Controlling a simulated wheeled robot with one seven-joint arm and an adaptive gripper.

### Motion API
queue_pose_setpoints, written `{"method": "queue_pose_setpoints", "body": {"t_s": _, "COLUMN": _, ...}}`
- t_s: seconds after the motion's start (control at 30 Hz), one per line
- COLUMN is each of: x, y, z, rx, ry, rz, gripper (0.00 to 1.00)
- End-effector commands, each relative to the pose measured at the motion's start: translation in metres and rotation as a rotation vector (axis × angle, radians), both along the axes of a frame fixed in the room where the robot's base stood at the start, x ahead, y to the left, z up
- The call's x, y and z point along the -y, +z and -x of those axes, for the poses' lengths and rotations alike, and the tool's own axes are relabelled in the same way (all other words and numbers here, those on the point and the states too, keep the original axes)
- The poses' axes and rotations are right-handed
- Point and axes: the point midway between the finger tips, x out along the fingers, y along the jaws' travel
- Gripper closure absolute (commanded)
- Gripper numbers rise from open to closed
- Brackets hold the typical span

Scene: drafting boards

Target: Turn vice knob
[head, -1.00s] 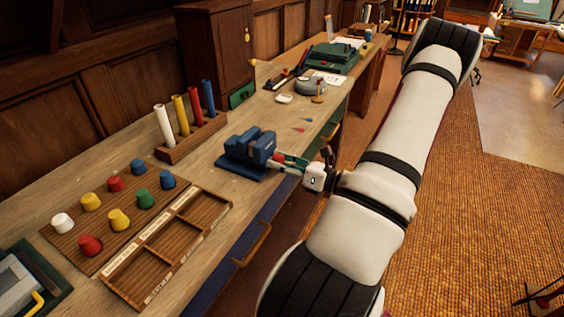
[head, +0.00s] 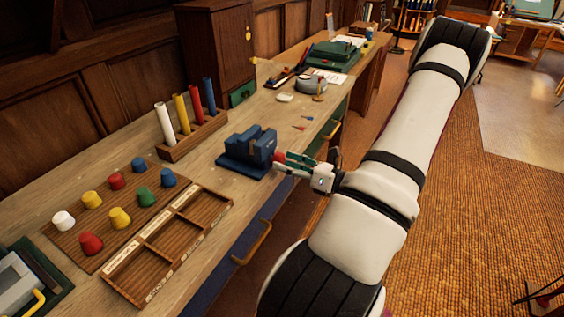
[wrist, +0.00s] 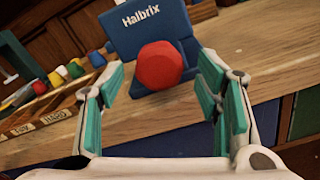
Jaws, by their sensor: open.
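The blue vice (head: 248,152), marked "Halbrix" in the wrist view (wrist: 150,30), stands on the bench near its front edge. Its red faceted knob (wrist: 160,65) faces my gripper. In the head view the knob (head: 279,156) is partly hidden by the fingers. My gripper (head: 283,161) is open just in front of the knob. In the wrist view the teal-padded fingers (wrist: 162,90) stand apart, one to each side and a little short of the knob, with a gap on both sides. Nothing is held.
A pegboard with several coloured knobs (head: 118,218) and a wooden compartment tray (head: 141,266) lie left of the vice. A rack of coloured tubes (head: 178,150) stands behind it. Drawers with yellow handles (head: 252,243) line the bench front.

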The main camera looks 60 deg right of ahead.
Motion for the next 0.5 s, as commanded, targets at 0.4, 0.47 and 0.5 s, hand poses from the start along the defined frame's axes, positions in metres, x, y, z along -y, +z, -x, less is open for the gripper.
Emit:
{"method": "queue_pose_setpoints", "body": {"t_s": 0.4, "x": 0.007, "y": 0.0, "z": 0.08, "rx": -0.002, "ry": -0.001, "rz": 0.001, "gripper": 0.41}}
{"method": "queue_pose_setpoints", "body": {"t_s": 0.47, "x": 0.007, "y": 0.0, "z": 0.087, "rx": 0.0, "ry": -0.001, "rz": 0.0, "gripper": 0.41}}
{"method": "queue_pose_setpoints", "body": {"t_s": 0.5, "x": 0.007, "y": 0.0, "z": 0.091, "rx": 0.0, "ry": 0.0, "rz": 0.0, "gripper": 0.41}}
